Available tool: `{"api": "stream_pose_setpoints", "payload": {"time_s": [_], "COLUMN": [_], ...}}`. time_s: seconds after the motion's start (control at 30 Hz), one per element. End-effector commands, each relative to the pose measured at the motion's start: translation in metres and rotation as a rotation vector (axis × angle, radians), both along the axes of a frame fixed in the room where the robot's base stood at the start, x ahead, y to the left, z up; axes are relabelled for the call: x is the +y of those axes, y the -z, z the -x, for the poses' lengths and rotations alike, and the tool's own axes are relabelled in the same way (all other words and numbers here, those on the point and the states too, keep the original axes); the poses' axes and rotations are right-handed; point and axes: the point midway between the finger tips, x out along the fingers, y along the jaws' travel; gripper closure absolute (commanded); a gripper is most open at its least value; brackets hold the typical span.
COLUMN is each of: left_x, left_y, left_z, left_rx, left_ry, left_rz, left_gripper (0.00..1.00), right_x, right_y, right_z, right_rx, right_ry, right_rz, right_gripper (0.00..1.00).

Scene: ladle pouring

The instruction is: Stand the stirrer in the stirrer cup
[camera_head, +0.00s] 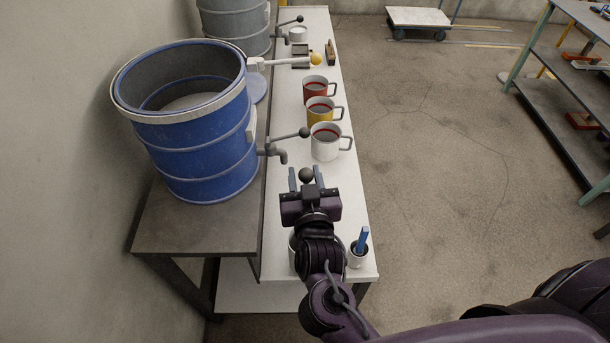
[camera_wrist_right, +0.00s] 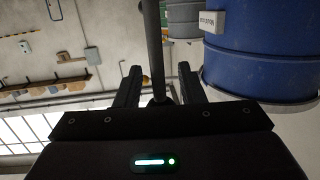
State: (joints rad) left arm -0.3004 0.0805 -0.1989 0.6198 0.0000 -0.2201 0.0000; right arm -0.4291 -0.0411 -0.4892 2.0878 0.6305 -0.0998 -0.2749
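The stirrer (camera_head: 362,239) shows as a blue, flat-sided handle. It stands slightly tilted in the small grey stirrer cup (camera_head: 357,260) at the near right corner of the white table; its lower end is hidden inside the cup. My right gripper (camera_head: 305,178) is left of and beyond the cup, with its fingers apart. A dark round knob (camera_head: 305,174) shows between the fingertips. In the right wrist view, a dark rod (camera_wrist_right: 154,45) runs between the two spread fingers, with gaps on both sides. My left gripper is not in view.
Red, yellow and white mugs (camera_head: 325,142) line the white table (camera_head: 345,190) beyond the gripper. A large blue drum (camera_head: 205,150) stands left on a dark bench, with a tap (camera_head: 280,153) facing the table. A pale vessel under my right wrist is mostly hidden.

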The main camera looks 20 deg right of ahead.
Motion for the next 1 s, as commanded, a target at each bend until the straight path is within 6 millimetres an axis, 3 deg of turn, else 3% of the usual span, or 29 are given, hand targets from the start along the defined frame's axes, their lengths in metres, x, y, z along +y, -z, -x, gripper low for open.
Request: {"api": "stream_pose_setpoints", "payload": {"time_s": [0.27,0.7,1.0], "left_x": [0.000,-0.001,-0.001], "left_y": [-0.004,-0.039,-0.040], "left_z": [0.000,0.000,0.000], "left_rx": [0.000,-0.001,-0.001], "left_ry": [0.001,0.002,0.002], "left_rz": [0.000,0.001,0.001], "left_gripper": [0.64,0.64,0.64], "right_x": [0.001,0.012,0.014], "right_y": [0.000,-0.010,-0.009], "right_z": [0.005,0.069,0.077], "right_rx": [0.004,0.003,0.000], "right_ry": [0.000,0.000,0.000], "right_rz": [0.000,0.000,0.000], "right_gripper": [0.65,0.65,0.65]}}
